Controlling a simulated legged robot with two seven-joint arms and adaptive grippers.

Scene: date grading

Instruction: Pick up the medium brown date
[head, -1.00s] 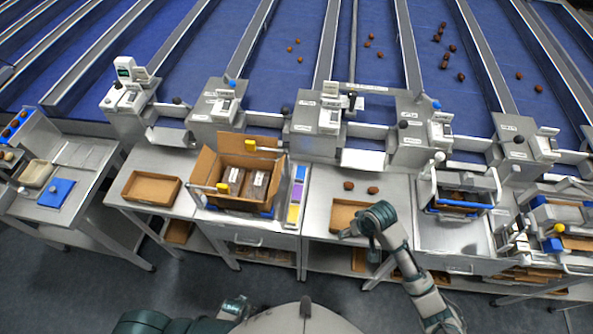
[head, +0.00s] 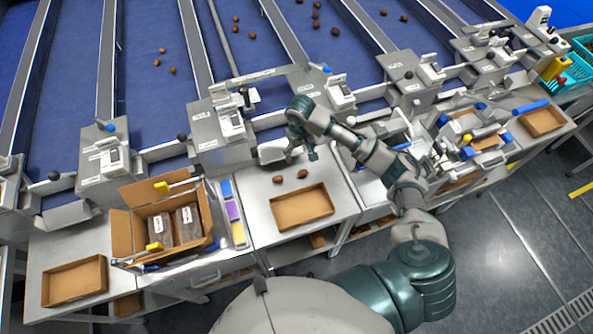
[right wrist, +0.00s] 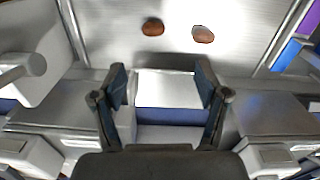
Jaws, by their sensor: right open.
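Two brown dates lie apart on the steel table. In the head view, one date (head: 277,179) is on the left and the other (head: 302,174) on the right. In the right wrist view, one date (right wrist: 203,34) looks lighter and reddish, and the other (right wrist: 153,27) darker. I cannot tell for sure which is the medium brown one. My right gripper (head: 301,154) is open and empty, above the far side of the table, just beyond the dates. Its spread fingers also show in the right wrist view (right wrist: 160,76), with no date between them. My left gripper is not in view.
An empty cardboard tray (head: 303,222) lies nearer than the dates. An open carton (head: 124,232) with packs and colored strips (head: 233,210) stand to the left. Steel machine housings (head: 218,140) and a chute (head: 272,151) line the far edge. The table around the dates is clear.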

